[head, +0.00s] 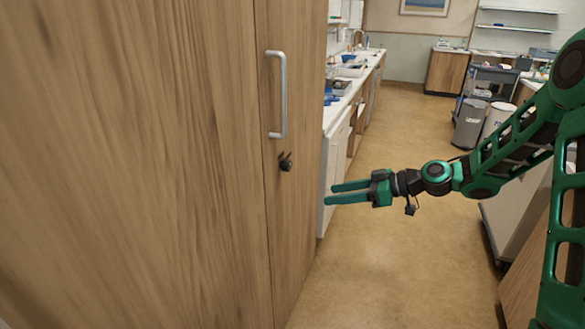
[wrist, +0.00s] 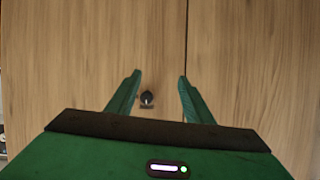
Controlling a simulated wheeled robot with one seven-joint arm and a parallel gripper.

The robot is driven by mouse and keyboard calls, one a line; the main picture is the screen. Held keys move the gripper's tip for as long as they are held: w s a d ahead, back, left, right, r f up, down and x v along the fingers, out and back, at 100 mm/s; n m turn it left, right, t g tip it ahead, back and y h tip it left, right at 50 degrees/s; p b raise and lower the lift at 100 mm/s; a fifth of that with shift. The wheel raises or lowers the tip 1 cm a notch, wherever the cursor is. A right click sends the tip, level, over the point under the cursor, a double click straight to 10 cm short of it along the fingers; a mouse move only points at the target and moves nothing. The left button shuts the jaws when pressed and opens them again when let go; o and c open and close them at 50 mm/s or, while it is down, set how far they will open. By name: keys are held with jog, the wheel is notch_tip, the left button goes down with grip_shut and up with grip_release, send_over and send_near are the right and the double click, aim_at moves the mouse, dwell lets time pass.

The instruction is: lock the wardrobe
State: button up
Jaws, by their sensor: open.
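The wooden wardrobe (head: 140,150) fills the left of the head view, its doors closed along a vertical seam. A silver bar handle (head: 281,95) is fixed on the narrower door. Below it is a small dark lock knob (head: 287,163), with its lever tilted in the head view. The lock knob also shows in the wrist view (wrist: 147,98), between the fingertips in the picture. My green gripper (head: 332,193) is open and empty, to the right of the knob and slightly lower in the head view. It points toward the wardrobe and appears apart from it.
A white counter (head: 340,105) with a sink and several items runs behind the wardrobe. Bins (head: 468,124) and a cart (head: 492,78) stand at the back right. A pale cabinet (head: 515,210) is at the right. The floor (head: 385,260) between is clear.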

aim_at(290, 165)
jog(key=w+a+r+y, duration=0.1)
jog(key=w+a, duration=0.1)
jog(key=a, duration=0.2)
jog(key=w+a+r+t+y, duration=0.1)
jog(key=w+a, duration=0.2)
jog(key=a, duration=0.1)
jog(key=w+a+r+n+t+y, duration=0.1)
jog(key=w+a+r+y, duration=0.1)
jog(key=w+a, duration=0.1)
jog(key=shift+a, duration=0.9)
